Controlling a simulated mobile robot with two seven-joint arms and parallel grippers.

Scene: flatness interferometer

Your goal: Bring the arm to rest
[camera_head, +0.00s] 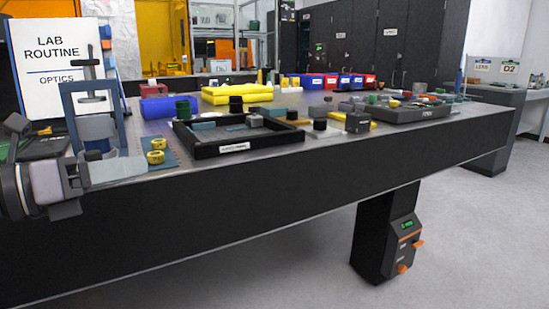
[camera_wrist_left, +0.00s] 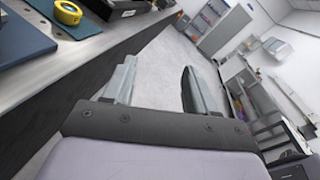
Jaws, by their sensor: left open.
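My left arm (camera_head: 15,185) comes in from the left edge in the head view, in front of the table's near edge. My left gripper (camera_head: 122,150) is open, with its two grey fingers apart and nothing between them. In the left wrist view the open fingers (camera_wrist_left: 159,80) point away over the floor past the table edge, with an empty gap between them. My right arm and gripper are in neither view.
The dark table (camera_head: 215,215) holds a black open tray (camera_head: 240,146), yellow rings (camera_head: 156,157), a blue frame (camera_head: 92,105) close behind the gripper, and several colored bins (camera_head: 330,81). A control box (camera_head: 402,240) hangs on the table leg. The floor (camera_head: 455,240) at right is clear.

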